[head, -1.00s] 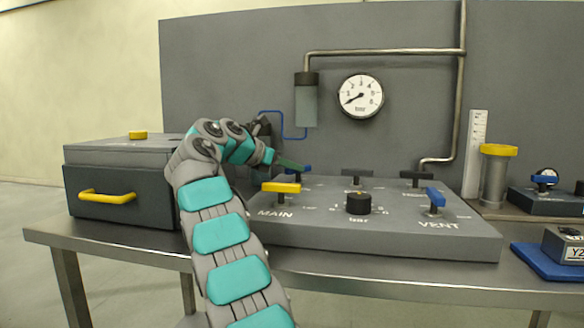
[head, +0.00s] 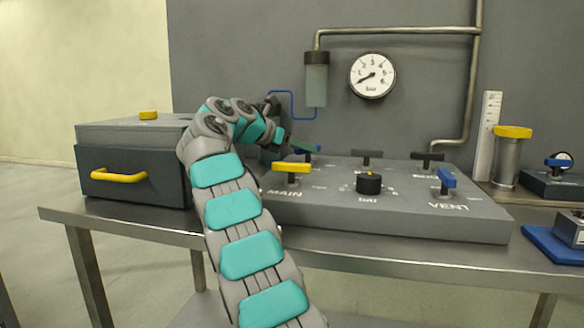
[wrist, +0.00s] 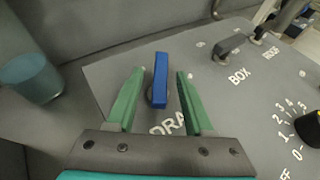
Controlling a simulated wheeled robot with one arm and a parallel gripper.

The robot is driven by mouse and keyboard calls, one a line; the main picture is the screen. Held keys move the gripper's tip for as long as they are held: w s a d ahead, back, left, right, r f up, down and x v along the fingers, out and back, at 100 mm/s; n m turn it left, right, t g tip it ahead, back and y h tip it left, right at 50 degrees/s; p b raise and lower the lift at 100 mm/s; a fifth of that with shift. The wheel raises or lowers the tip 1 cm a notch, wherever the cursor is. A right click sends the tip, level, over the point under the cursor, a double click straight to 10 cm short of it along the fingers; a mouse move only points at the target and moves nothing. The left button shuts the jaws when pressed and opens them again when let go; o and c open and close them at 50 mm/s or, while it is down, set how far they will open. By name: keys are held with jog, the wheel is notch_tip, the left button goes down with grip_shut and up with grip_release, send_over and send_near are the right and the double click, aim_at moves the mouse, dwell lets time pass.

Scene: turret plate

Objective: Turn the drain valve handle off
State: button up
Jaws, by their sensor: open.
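The drain valve handle (wrist: 160,80) is a blue bar beside the partly covered "DRA" lettering in the wrist view. It points nearly straight up the picture. My gripper (wrist: 161,72) has two green fingers, one on each side of the handle. The fingers are open, with a visible gap to the bar on both sides. In the head view my gripper (head: 304,148) is at the back left of the grey valve panel (head: 400,222), and my arm and fingers mostly hide the drain handle there.
The yellow MAIN handle (head: 291,168) stands in front of my gripper. A black knob (head: 368,183), two dark handles at the back, and the blue VENT handle (head: 446,180) are farther right. A drawer box (head: 135,160) stands left of my arm. A pressure gauge (head: 372,75) hangs behind.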

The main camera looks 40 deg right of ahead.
jog(key=shift+s+r, duration=0.15)
jog(key=shift+s+n+t, duration=0.15)
jog(key=shift+n+t, duration=0.85)
